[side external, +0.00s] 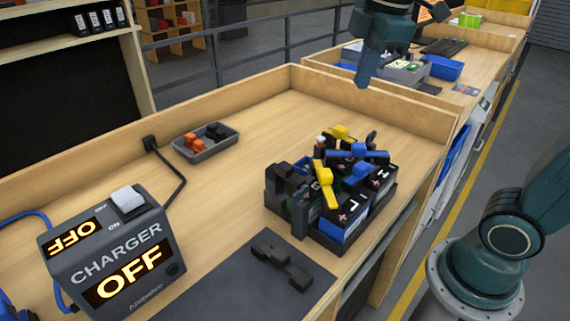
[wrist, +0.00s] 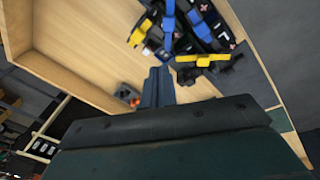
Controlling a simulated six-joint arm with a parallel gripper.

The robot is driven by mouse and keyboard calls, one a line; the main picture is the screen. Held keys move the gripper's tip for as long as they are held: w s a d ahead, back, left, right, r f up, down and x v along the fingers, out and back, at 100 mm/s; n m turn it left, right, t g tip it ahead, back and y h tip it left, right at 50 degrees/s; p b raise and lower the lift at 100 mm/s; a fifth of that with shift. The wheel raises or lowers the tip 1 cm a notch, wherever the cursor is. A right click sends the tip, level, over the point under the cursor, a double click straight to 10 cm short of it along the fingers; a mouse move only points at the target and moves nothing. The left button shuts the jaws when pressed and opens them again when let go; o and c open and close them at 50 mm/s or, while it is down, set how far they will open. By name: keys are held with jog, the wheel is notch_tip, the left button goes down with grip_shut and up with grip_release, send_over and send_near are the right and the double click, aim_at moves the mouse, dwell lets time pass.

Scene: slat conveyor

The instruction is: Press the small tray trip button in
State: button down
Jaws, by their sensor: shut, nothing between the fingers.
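My gripper (side external: 365,72) is shut and empty, high above the back of the bench, behind and above the battery group. In the wrist view its closed fingers (wrist: 157,86) point up over bare wood. A small grey tray (side external: 205,151) with orange and black clips lies at the back left of the bench; its orange contents show small in the wrist view beside the fingers. I cannot make out a button on this tray.
Batteries with yellow, blue and black clamps (side external: 335,185) crowd a dark holder at the bench's right. A black clamp (side external: 281,262) lies on the grey mat (side external: 225,290). Raised wooden walls edge the bench. Bare wood lies between small tray and batteries.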

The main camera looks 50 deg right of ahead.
aim_at(320, 137)
jog(key=w+n+g, duration=0.2)
jog(key=w+n, duration=0.5)
jog(key=w, duration=0.1)
jog(key=shift+r, duration=0.3)
jog(key=shift+d+f, duration=0.1)
notch_tip(320, 137, down, 14)
jog(key=shift+r, duration=0.1)
dwell(0.8)
